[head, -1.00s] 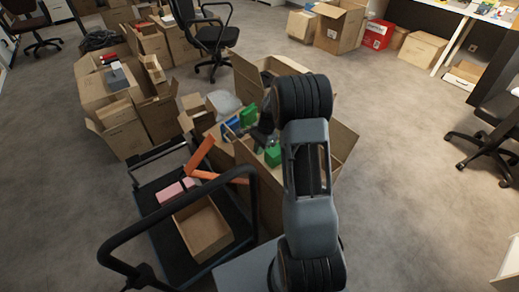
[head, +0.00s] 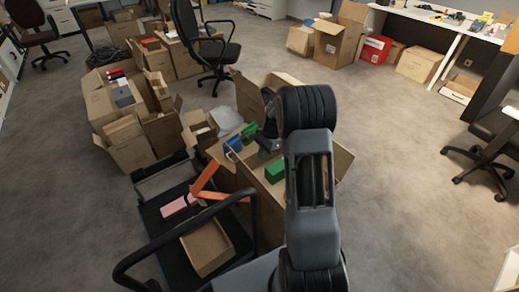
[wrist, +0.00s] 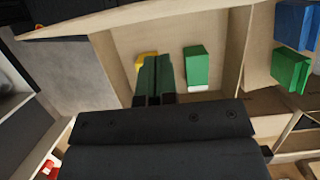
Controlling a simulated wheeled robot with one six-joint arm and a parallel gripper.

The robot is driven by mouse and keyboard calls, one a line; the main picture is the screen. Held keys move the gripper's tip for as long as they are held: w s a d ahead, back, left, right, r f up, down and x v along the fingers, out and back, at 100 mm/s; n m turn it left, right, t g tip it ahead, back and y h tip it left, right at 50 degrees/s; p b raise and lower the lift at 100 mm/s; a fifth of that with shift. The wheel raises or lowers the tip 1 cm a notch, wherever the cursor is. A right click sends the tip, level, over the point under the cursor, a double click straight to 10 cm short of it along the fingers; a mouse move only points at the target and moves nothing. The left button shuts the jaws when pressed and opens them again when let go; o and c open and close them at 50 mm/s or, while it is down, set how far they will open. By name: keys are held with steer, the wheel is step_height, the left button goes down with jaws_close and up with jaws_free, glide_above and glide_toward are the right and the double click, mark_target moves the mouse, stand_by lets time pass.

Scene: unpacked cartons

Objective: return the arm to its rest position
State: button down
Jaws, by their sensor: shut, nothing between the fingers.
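My gripper (wrist: 153,82) is shut and empty in the wrist view. Its fingers point into an open carton (wrist: 122,65), above or beside a yellow item (wrist: 148,58) that they partly hide. A green box (wrist: 196,66) lies right of the fingers, apart from them in the picture. In the head view my arm reaches over the open carton (head: 243,176), and my gripper (head: 268,143) is dark, small and partly hidden behind the arm.
Beyond a cardboard divider are a blue box (wrist: 296,24) and another green box (wrist: 290,68). A black-handled cart (head: 165,225) with an open box (head: 207,246) stands left of the carton. Cartons crowd the left; open floor (head: 405,190) lies right.

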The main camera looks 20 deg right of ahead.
steer(key=s+a+r+n+t+h+p, duration=0.1)
steer(key=s+a+r+n+p, duration=0.3)
steer(key=r, duration=0.5)
steer(key=s+a+r+n+t+h+p, duration=0.1)
steer(key=s+a+r+n+p, duration=0.3)
steer(key=s+r, duration=0.5)
steer(key=s+a+r+n+t+h+p, duration=0.1)
steer(key=s+a+r+n+t+p, duration=0.1)
steer(key=s+a+r+n+p, duration=0.2)
steer(key=s+r+n, duration=0.3)
steer(key=r+n, duration=0.1)
steer(key=r, duration=0.3)
steer(key=shift+r, duration=0.15)
